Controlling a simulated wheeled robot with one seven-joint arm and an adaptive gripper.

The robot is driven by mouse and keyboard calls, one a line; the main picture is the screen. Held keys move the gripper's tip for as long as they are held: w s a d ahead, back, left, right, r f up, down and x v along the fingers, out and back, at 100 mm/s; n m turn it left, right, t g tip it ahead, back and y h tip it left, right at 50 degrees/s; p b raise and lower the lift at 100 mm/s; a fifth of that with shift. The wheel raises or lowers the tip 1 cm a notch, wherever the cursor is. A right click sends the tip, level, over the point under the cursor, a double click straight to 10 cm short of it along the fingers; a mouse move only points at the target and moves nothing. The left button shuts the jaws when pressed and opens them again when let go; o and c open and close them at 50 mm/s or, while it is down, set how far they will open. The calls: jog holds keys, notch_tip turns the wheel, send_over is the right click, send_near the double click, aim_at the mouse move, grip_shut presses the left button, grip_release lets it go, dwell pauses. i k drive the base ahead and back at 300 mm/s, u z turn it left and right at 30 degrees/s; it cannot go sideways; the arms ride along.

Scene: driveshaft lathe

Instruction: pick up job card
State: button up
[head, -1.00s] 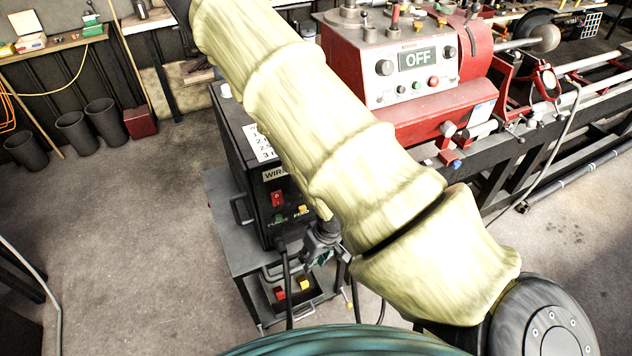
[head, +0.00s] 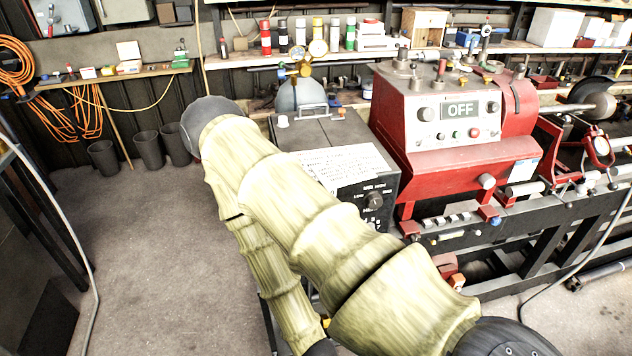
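A white sheet with lines of print (head: 345,168) shows on the dark welder box (head: 318,132) in the middle of the head view. The print is too small to read, and I cannot tell whether this sheet is the job card. No other thing is clearly a job card. My arm, in a pale yellow sleeve, rises from the lower right to an elbow at left, then folds down toward the bottom edge. It hides the front left of the welder box. My gripper is out of view.
The red lathe (head: 460,165) with its "OFF" panel stands at right. A back shelf (head: 385,56) holds several bottles and boxes. Black bins (head: 148,150) stand along the back wall. The concrete floor (head: 140,250) at left is clear. A cable (head: 75,240) runs down the left side.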

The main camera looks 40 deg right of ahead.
aim_at(333, 175)
jog(key=u, duration=0.3)
jog(key=k, duration=1.1)
jog(key=z, duration=0.2)
